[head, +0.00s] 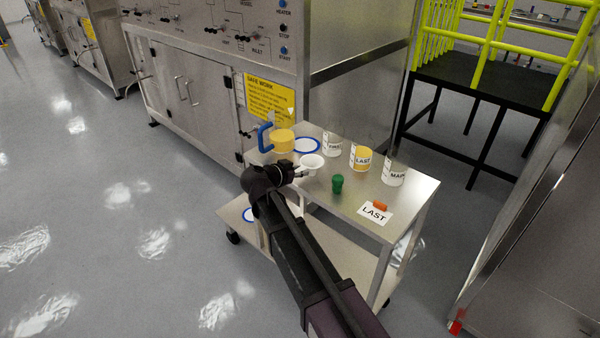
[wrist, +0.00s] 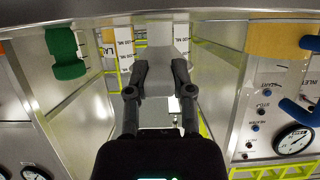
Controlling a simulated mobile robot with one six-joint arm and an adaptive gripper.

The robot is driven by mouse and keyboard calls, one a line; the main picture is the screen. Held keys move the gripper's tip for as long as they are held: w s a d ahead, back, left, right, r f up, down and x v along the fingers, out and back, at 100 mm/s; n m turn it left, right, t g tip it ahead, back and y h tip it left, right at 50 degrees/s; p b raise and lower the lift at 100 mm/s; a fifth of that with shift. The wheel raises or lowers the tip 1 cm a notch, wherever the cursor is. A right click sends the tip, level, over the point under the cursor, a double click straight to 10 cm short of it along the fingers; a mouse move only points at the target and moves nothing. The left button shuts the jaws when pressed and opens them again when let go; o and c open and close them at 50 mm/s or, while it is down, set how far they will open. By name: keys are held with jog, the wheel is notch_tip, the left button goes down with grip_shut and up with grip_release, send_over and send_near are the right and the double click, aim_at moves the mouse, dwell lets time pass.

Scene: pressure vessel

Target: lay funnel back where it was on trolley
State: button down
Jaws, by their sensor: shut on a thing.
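My gripper (head: 297,171) is over the near left part of the trolley top (head: 408,215). It is shut on the white funnel (head: 312,161), whose pale grip part shows between the fingers in the wrist view (wrist: 160,72). The funnel's round mouth faces up in the head view. I cannot tell whether it touches the trolley top.
A yellow jug with a blue handle (head: 283,139) stands left of the funnel. A green stoppered piece (head: 338,183) stands to the right. Labelled containers (head: 360,158) line the back. An orange piece (head: 380,206) lies by a LAST card (head: 374,215).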

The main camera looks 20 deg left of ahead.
jog(key=shift+f, duration=0.15)
jog(key=c, duration=0.5)
grip_release()
jog(key=shift+r, duration=0.2)
jog(key=p+v, duration=0.4)
jog(key=v, duration=0.8)
jog(key=shift+p, duration=0.3)
jog(key=shift+f, duration=0.1)
